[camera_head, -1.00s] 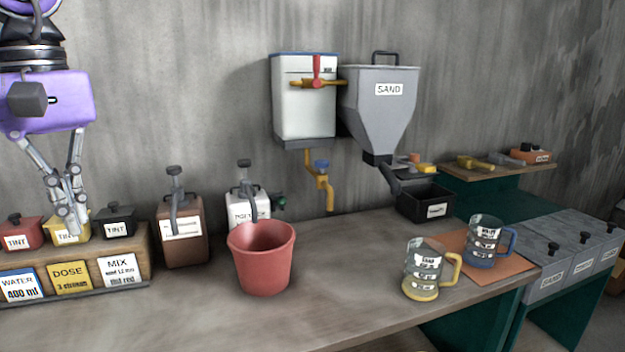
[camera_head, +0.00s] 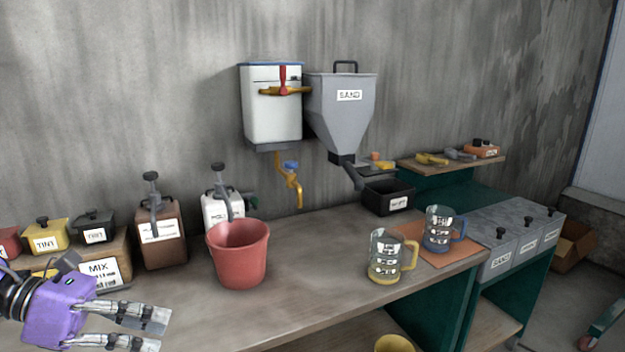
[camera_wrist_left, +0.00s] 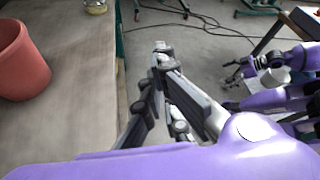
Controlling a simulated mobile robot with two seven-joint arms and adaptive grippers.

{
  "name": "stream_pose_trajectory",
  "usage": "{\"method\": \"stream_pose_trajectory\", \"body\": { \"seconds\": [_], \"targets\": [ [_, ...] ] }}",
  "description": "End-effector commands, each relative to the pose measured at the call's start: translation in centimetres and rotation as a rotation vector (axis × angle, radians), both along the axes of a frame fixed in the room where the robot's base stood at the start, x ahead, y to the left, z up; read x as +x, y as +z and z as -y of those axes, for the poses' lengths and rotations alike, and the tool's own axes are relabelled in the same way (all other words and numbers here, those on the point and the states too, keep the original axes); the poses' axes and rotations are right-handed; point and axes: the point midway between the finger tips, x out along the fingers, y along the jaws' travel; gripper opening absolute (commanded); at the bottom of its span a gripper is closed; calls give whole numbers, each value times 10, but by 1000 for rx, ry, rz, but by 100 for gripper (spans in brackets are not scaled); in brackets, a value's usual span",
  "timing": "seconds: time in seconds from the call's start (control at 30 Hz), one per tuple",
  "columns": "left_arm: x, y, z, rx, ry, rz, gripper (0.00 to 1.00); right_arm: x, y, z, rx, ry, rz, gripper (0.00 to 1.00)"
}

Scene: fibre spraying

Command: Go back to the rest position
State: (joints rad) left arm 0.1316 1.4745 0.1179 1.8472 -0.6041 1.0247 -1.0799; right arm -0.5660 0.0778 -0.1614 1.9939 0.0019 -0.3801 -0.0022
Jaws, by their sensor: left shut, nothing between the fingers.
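My left gripper (camera_head: 160,328) has purple housing and grey jointed fingers. In the head view it is at the lower left, its fingers pointing right, in front of the workbench (camera_head: 310,285). It is shut and empty. In the left wrist view its fingers (camera_wrist_left: 162,52) point away over the floor, just right of the bench edge. A second purple arm, which looks like my right one, shows at the right of that view. Its gripper (camera_wrist_left: 238,70) is small and partly hidden, and I cannot tell whether it is open.
On the bench stand a red bucket (camera_head: 238,255), a brown pump bottle (camera_head: 160,235), a yellow-handled jug (camera_head: 388,258) and a blue-handled jug (camera_head: 438,228). A sand hopper (camera_head: 340,105) hangs on the wall. Open floor (camera_wrist_left: 205,45) lies beyond the bench edge.

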Motion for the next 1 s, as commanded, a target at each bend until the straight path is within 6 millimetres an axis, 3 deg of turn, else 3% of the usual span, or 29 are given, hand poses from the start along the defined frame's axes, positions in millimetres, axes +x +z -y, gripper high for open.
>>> {"method": "stream_pose_trajectory", "body": {
  "seconds": [0.23,0.37,0.53,0.6,0.73,0.77,0.9,1.0],
  "targets": [
    [-2,-89,-9,-648,630,-478,0,-6,10,-3,8,-1,-9,96],
    [-23,-152,-22,-982,959,-768,0,3,21,-6,14,4,11,96],
    [-82,-247,-23,-1424,1375,-1163,0,12,33,-7,14,9,31,96],
    [-115,-285,-13,-1609,1537,-1329,0,14,37,-6,14,10,36,96],
    [-176,-340,22,-1910,1790,-1598,0,17,40,-6,14,12,40,96],
    [-188,-349,31,1949,-1817,1634,0,17,41,-6,15,11,40,96],
    [-229,-376,67,1764,-1620,1491,0,15,43,-6,15,9,39,96],
    [-243,-384,82,1699,-1554,1439,0,12,43,-6,16,8,35,96]
  ]
}}
